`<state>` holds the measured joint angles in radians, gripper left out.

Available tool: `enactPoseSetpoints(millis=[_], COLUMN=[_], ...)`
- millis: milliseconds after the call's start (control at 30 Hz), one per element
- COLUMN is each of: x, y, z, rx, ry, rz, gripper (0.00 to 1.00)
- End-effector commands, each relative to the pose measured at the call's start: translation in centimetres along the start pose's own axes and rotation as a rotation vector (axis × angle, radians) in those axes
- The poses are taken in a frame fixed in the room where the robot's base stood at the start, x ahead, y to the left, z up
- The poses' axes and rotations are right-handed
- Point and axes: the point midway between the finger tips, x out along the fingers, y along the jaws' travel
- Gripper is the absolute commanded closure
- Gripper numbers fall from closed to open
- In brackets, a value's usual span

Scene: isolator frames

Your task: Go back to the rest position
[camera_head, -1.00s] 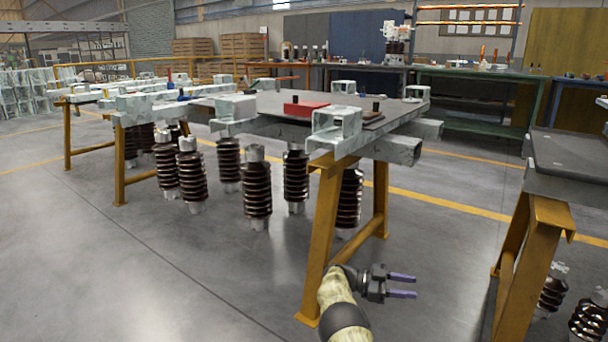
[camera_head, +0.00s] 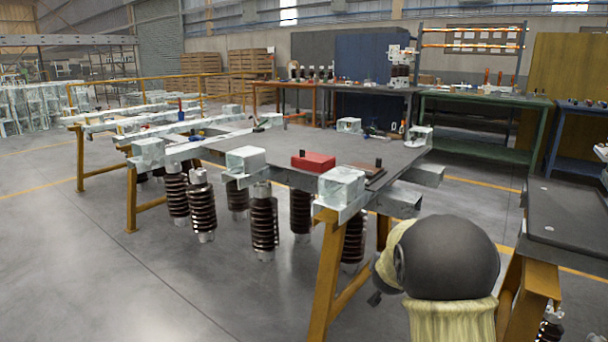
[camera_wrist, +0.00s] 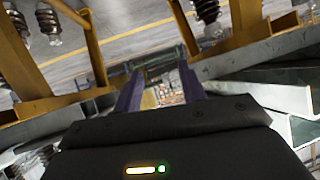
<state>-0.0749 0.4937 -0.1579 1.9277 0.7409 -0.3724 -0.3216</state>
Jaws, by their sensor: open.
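My gripper shows in the wrist view (camera_wrist: 160,88), with its two purple-grey fingers apart and nothing between them. In the head view my arm rises at the lower right, and its dark rounded joint hides most of the gripper. The arm is in front of the near right corner of the steel frame table (camera_head: 300,147). The wrist view is tilted and shows yellow legs and frame beams on both sides of the fingers.
Ribbed brown insulators (camera_head: 264,222) hang under the frame. A red block (camera_head: 313,161) lies on its top. A yellow trestle leg (camera_head: 326,275) stands left of my arm. A dark table (camera_head: 570,215) is close on the right. The floor (camera_head: 120,285) at the left front is clear.

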Motion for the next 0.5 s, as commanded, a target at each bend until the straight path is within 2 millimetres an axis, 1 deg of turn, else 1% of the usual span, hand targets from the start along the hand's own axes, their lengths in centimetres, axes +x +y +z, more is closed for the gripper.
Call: enactPoseSetpoints(millis=[33, 67, 100, 167, 200, 267, 300, 400, 500], x=[-3.0, -4.5, -6.5, -9.8, -12.0, -15.1, -17.1, -21.4, -25.2], y=[-0.4, -0.6, -0.8, -0.7, -0.5, 0.0, 0.5, 1.9, 3.5], z=[0.1, 0.8, 1.9, 3.5, 4.7, 6.4, 7.5, 9.8, 11.6], rx=[-0.026, -0.046, -0.073, -0.118, -0.149, -0.196, -0.227, -0.298, -0.363], ry=[-0.071, -0.118, -0.181, -0.277, -0.339, -0.428, -0.481, -0.598, -0.694], rz=[-0.044, -0.07, -0.102, -0.142, -0.164, -0.188, -0.198, -0.211, -0.208], gripper=[0.59, 0.59, 0.59, 0.59, 0.59, 0.59, 0.59, 0.59, 0.59])
